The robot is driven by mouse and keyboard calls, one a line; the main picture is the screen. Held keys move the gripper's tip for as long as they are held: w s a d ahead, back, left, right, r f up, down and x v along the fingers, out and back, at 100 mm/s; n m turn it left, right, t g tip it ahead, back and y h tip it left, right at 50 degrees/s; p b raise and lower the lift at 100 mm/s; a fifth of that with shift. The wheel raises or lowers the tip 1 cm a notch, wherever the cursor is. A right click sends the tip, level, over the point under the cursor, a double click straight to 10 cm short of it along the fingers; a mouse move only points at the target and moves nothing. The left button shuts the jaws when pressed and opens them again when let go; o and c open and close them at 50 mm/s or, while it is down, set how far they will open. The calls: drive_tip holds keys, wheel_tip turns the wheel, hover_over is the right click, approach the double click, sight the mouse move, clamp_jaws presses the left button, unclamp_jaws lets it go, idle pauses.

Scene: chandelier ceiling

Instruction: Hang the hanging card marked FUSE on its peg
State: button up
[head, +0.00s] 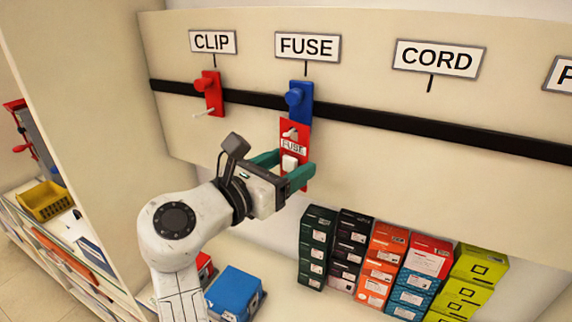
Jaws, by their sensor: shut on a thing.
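The FUSE card (301,155) is red with a white label and stands upright. My gripper (296,170) is shut on its lower part, with green fingers and a white block between them. The FUSE sign (307,47) is on the wall panel above. Under it is a blue plate with a round blue knob (293,97) on the black rail. The card's top meets or overlaps the plate's lower end. A short pale peg (290,132) shows in front of the card's upper part. I cannot tell whether it passes through a hole in the card.
A red plate with a knob (205,86) and pale peg is left, under the CLIP sign (213,42). The CORD sign (438,59) is right, with bare rail below. Several stacked boxes (385,265) stand below right. A blue box (233,293) is under my arm.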

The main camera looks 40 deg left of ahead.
drive_tip(key=o, duration=0.9)
drive_tip(key=shift+s, duration=0.1)
drive_tip(key=s, duration=0.5)
drive_tip(key=s+b, duration=0.1)
drive_tip(key=s, duration=0.4)
drive_tip(key=shift+s+a+r, duration=0.15)
drive_tip(key=shift+s, duration=0.15)
